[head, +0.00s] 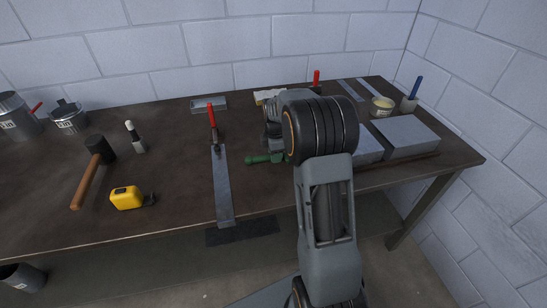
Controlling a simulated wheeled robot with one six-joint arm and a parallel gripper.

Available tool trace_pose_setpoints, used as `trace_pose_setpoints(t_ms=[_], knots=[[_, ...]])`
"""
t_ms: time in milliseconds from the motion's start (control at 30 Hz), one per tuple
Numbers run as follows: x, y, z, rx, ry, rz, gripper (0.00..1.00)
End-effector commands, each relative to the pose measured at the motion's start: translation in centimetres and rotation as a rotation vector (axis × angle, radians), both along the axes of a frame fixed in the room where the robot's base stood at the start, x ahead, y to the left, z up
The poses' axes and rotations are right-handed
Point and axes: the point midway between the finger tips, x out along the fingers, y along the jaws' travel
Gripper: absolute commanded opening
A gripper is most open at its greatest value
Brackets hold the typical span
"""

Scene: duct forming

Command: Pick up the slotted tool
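A green-handled tool (258,159) lies on the workbench (175,175) just left of my arm, its handle end pointing left. Its right part is hidden behind my arm, so I cannot see a slot in it or confirm that it is the slotted tool. My arm reaches over the bench front and its wrist is above this area. My gripper (273,136) shows only in part, at the left of the wrist, close to the green handle. I cannot tell whether its fingers are open or touch the tool.
A long grey metal strip (222,188) lies left of the tool, with a red-handled tool (212,127) at its far end. A yellow tape measure (126,198) and a mallet (94,165) lie farther left. Grey blocks (404,134) stand right of my arm. Block walls close the back and right.

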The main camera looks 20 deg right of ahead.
Motion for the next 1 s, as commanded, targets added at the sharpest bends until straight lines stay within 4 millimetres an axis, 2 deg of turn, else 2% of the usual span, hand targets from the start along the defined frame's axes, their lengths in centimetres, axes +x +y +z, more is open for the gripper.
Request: trace_pose_setpoints(t_ms=[33, 300, 667, 767, 900, 1000], knots=[[0.0, 0.0, 0.0, 0.0, 0.0, 0.0, 0.24], [0.0, 0.0, 0.0, 0.0, 0.0, 0.0, 0.0], [0.1, 0.0, 0.5, 0.0, -0.002, 0.0, 0.0], [0.1, 0.0, 1.2, -0.001, -0.003, 0.0, 0.0], [0.1, 0.0, 3.2, -0.001, -0.005, 0.0, 0.0], [-1.2, 0.6, 4.9, -0.001, -0.006, 0.001, 0.0]])
